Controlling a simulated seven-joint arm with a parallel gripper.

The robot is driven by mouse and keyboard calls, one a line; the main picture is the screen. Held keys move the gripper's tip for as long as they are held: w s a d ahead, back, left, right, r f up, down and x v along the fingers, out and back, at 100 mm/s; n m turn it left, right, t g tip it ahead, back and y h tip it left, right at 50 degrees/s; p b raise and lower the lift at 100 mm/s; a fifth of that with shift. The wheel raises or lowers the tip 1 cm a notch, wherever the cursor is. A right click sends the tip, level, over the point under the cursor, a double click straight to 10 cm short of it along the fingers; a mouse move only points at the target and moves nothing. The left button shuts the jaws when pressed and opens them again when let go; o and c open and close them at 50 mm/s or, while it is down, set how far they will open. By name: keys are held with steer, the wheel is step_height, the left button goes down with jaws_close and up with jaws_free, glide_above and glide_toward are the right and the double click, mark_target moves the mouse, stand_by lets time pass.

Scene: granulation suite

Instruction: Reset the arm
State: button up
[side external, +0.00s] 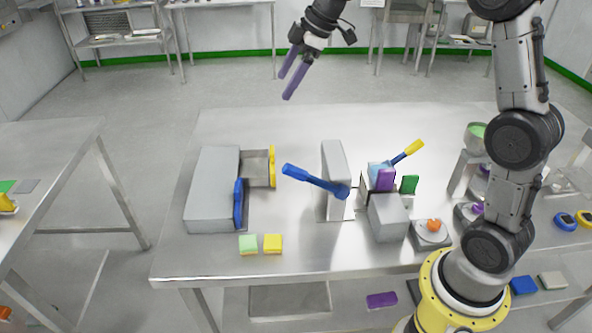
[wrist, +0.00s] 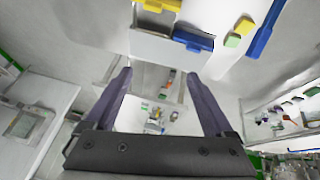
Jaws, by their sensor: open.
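My gripper (side external: 290,77) is raised high above the far left part of the steel table (side external: 290,262) in the side external view. Its two purple-grey fingers are apart with nothing between them. In the wrist view my gripper (wrist: 158,88) also shows open and empty. Nothing on the table touches it.
A grey drawer box (side external: 212,190) with yellow and blue handles stands at the left of the table. Green (side external: 248,245) and yellow (side external: 272,244) blocks lie before it. A grey upright stand (side external: 336,165) has a blue lever (side external: 308,178). Grey containers (side external: 388,220) stand right of it.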

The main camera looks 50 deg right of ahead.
steer(key=s+a+r+m+t+h, duration=0.1)
steer(key=s+a+r, duration=0.2)
steer(key=s, duration=0.6)
steer(key=s+a+r+m, duration=0.1)
steer(key=s+a+r, duration=0.2)
steer(key=s, duration=0.6)
steer(key=s+d+f+m+h, duration=0.1)
steer(key=s+f+m, duration=0.7)
steer(key=s, duration=0.6)
steer(key=shift+s+d+f+h, duration=0.4)
steer(key=shift+f, duration=0.5)
